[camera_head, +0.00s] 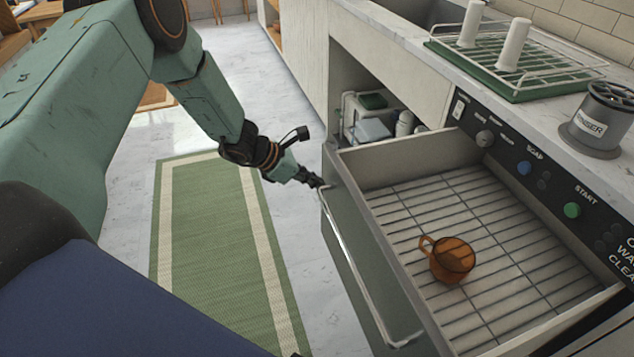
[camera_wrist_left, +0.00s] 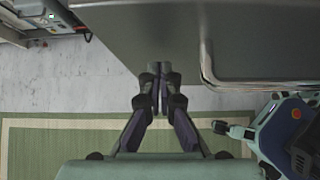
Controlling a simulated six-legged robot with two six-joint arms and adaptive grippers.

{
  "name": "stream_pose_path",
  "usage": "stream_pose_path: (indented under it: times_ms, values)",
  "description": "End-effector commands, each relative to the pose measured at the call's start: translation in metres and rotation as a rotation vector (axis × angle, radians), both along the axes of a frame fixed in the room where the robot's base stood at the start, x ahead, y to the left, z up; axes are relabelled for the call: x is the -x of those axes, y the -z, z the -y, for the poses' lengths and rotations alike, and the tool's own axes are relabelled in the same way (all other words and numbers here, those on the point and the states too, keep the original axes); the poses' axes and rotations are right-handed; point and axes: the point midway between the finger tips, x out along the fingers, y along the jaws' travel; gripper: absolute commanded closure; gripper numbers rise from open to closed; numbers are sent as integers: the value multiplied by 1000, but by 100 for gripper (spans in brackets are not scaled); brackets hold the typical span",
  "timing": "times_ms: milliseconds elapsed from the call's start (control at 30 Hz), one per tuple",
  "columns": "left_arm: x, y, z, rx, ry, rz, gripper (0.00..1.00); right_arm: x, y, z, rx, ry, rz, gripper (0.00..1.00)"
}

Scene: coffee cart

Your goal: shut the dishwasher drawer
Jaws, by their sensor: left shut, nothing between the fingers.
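The dishwasher drawer (camera_head: 470,240) is pulled out, with a wire rack floor inside. An orange cup (camera_head: 450,260) sits on the rack. The drawer's grey front panel (camera_wrist_left: 150,30) has a metal bar handle (camera_head: 365,285), which also shows in the left wrist view (camera_wrist_left: 210,70). My left gripper (camera_head: 318,183) is shut and empty, at the far corner of the drawer front. In the left wrist view its fingertips (camera_wrist_left: 160,72) are together at the edge of the front panel, to the left of the handle; I cannot tell whether they touch. My right gripper is not in view.
A control panel (camera_head: 545,175) with knobs is above the drawer's back. An open shelf with containers (camera_head: 375,115) is beyond the drawer. A green rug (camera_head: 215,240) lies on clear floor.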

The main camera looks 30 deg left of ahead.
Motion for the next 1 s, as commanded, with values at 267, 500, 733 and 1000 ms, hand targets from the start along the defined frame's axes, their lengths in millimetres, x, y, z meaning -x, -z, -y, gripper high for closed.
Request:
stream_pose_path:
  times_ms: [267, 500, 733, 1000]
  values:
    - [-6, 0, 6, 1, -1, -1, 100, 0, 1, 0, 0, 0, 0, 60]
    - [-6, 0, 6, 1, -1, -1, 100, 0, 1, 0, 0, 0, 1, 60]
    - [-17, 1, 18, -1, 1, 1, 100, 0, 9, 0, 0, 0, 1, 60]
    - [-53, 2, 53, -2, 4, 4, 100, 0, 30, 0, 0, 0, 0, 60]
